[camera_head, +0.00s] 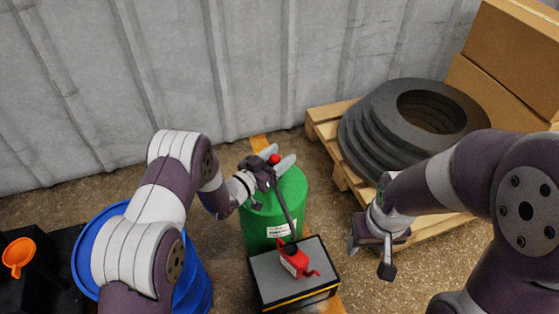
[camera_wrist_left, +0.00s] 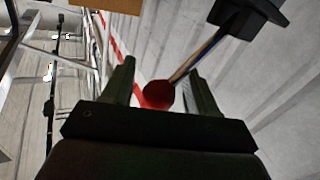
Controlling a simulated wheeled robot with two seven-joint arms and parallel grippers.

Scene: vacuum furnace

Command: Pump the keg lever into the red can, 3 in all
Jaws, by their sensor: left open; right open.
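The green keg (camera_head: 262,228) stands upright in the middle of the head view. Its lever ends in a red knob (camera_head: 274,159), which also shows in the left wrist view (camera_wrist_left: 158,95) on a rod. My left gripper (camera_head: 278,157) is open above the keg, with one finger on either side of the red knob; I cannot tell whether they touch it. A dark rod slants from near the gripper down toward the red can (camera_head: 296,262). The can sits on a grey-topped box (camera_head: 270,285) in front of the keg. My right gripper (camera_head: 370,256) is open and empty over the floor.
A blue drum (camera_head: 84,262) stands left, partly behind my left arm. An orange funnel (camera_head: 18,254) lies on a black surface at far left. Dark stacked rings (camera_head: 365,135) rest on a wooden pallet (camera_head: 325,118) at right, beside cardboard boxes (camera_head: 515,60). A corrugated wall closes the back.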

